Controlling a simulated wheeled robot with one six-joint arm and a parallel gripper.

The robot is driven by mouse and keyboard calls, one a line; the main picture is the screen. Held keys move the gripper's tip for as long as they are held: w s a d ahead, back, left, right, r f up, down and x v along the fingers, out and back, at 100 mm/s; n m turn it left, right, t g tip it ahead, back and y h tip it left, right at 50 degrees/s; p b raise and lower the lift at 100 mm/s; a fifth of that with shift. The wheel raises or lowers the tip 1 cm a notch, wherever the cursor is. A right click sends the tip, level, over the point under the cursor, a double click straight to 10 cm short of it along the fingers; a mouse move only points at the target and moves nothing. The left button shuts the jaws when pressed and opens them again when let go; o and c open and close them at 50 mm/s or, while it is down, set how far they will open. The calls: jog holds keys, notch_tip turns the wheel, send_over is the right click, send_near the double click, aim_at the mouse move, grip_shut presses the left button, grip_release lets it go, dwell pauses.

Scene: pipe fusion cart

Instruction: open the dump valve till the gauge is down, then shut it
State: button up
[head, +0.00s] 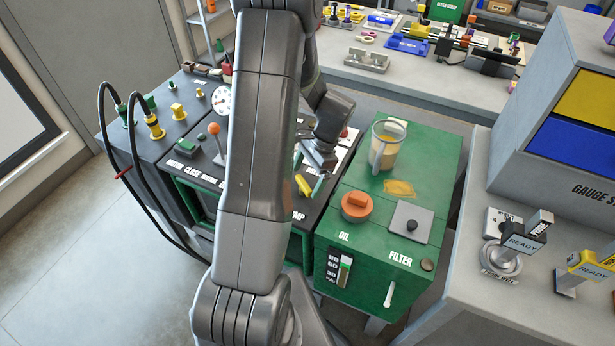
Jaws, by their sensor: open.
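The dump valve's yellow handle (303,186) shows on the black and green cart panel, just above the partly hidden lettering that ends in "MP". A round white gauge (221,101) stands at the back of the panel. My arm covers part of it and its needle is too small to read. My gripper (318,172) is open and points down, close to the yellow handle on its right and upper side. I cannot tell whether it touches the handle. My arm hides the middle of the panel.
A red-orange knobbed lever (214,129) stands left of my arm. To the right, a green oil tank (345,212) carries a clear jug (386,146), an orange cap (357,205) and a grey filter plate (410,222). Black hoses (135,180) loop at the left. A grey bench (470,215) stands right.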

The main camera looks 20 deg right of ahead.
jog(key=shift+a+f, duration=0.25)
jog(key=shift+f, duration=0.3)
jog(key=c, duration=1)
jog(key=n+g+b, duration=0.1)
jog(key=n, duration=0.2)
jog(key=shift+w+n, duration=0.1)
jog(key=shift+n, duration=0.2)
jog(key=shift+n+g+h+b, duration=0.55)
jog(key=shift+n+g, duration=0.15)
jog(key=shift+n, duration=1.2)
